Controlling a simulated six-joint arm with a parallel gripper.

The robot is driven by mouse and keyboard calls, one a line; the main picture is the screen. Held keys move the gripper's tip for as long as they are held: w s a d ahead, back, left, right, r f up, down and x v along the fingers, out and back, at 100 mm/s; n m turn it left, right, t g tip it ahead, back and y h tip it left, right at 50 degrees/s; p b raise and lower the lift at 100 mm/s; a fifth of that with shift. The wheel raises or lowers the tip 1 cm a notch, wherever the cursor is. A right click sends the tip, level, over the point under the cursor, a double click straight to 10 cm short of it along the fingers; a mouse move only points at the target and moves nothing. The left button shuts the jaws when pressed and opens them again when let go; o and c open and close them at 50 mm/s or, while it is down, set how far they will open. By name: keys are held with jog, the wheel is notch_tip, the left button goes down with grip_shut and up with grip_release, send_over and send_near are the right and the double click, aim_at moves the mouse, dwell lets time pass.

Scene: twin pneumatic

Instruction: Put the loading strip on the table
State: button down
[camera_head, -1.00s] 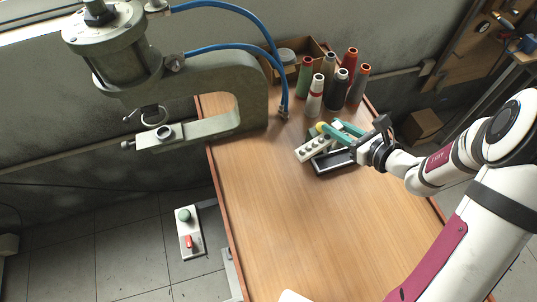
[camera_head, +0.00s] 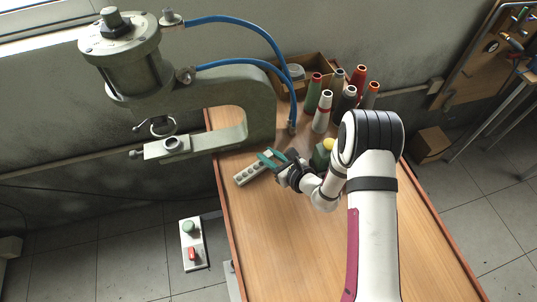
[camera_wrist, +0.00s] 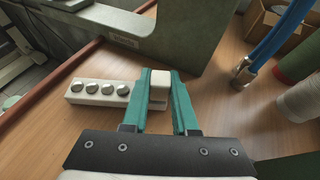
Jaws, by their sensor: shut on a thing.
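The loading strip is a pale bar with a row of round grey spots along its top. In the head view the strip (camera_head: 250,172) is over the left part of the wooden table (camera_head: 275,240), near its left edge. My gripper (camera_head: 272,158) is shut on the strip's right part. In the wrist view the teal fingers of my gripper (camera_wrist: 160,92) close around a raised white block, and the strip (camera_wrist: 98,93) sticks out to the left. The strip looks level and close to the table top (camera_wrist: 215,90). I cannot tell whether it touches.
A grey press (camera_head: 245,105) with blue hoses stands at the table's back left. Several coloured cones (camera_head: 323,112) and a cardboard box (camera_head: 318,65) stand at the back. A yellow-topped green thing (camera_head: 322,155) is partly hidden by my arm. The front of the table is clear.

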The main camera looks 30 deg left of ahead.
jog(key=c, duration=0.7)
grip_release()
jog(key=shift+f, duration=0.15)
